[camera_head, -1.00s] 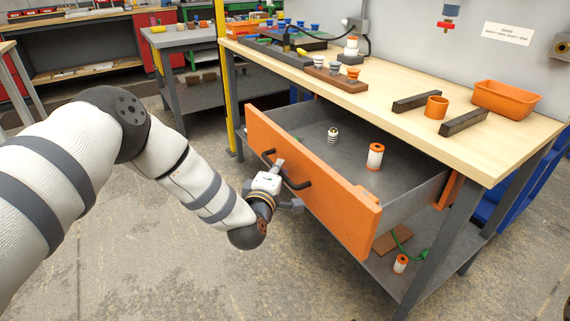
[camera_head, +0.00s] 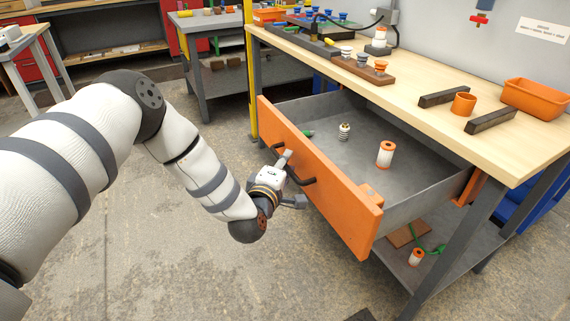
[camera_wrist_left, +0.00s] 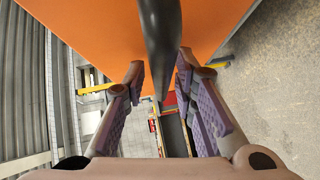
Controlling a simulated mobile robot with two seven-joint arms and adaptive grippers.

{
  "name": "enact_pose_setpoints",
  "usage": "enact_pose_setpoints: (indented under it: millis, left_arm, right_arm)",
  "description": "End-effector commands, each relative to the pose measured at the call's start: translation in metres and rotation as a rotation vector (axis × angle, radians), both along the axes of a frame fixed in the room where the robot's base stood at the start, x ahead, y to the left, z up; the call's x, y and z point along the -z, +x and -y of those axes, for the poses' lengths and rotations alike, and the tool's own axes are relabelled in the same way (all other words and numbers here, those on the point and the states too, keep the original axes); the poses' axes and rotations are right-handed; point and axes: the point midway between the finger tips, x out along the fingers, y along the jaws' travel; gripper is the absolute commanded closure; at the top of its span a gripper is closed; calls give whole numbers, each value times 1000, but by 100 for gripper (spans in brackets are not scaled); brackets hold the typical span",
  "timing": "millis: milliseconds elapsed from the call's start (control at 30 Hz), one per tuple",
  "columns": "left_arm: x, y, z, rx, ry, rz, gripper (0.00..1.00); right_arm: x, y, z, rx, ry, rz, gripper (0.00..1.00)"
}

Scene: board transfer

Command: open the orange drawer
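The orange drawer (camera_head: 335,196) under the workbench stands well out, with its grey inside in view. Its dark bar handle (camera_head: 302,180) is on the orange front. My left gripper (camera_head: 285,165) is at the handle, near its left end. In the left wrist view the dark handle (camera_wrist_left: 160,35) runs between the two fingers of the left gripper (camera_wrist_left: 160,65), with the orange front behind. My right gripper is not in view.
In the drawer are an orange-and-white cylinder (camera_head: 386,154), a small striped piece (camera_head: 344,131) and a green item (camera_head: 308,134). The wooden benchtop (camera_head: 420,75) holds an orange bin (camera_head: 536,99) and dark bars. A lower shelf (camera_head: 390,247) holds small items. The floor before the drawer is clear.

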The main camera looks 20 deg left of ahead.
Motion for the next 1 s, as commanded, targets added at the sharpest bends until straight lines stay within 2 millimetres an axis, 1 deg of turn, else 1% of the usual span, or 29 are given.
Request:
enact_pose_setpoints:
  millis: [233, 333, 367, 433, 600, 700, 833, 1000]
  left_arm:
    - [1, 0, 0, 0, -1, -2, 69]
    - [0, -7, 1, 0, -3, -4, 69]
    - [0, -12, 2, 0, -3, -5, 69]
    - [-2, -27, 3, 0, -3, -7, 69]
    - [-9, -74, 11, 2, -3, -6, 69]
    - [-13, -96, 13, 0, -3, -5, 69]
    - [-16, -113, 15, 0, -1, -3, 69]
    - [-17, -119, 16, 0, 0, -1, 69]
  right_arm:
    - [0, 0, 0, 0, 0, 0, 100]
    - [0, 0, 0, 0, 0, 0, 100]
    - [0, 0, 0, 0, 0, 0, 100]
    - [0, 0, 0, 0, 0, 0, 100]
    - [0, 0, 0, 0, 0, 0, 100]
    - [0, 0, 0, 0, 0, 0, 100]
    - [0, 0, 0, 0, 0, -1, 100]
    - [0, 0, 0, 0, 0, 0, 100]
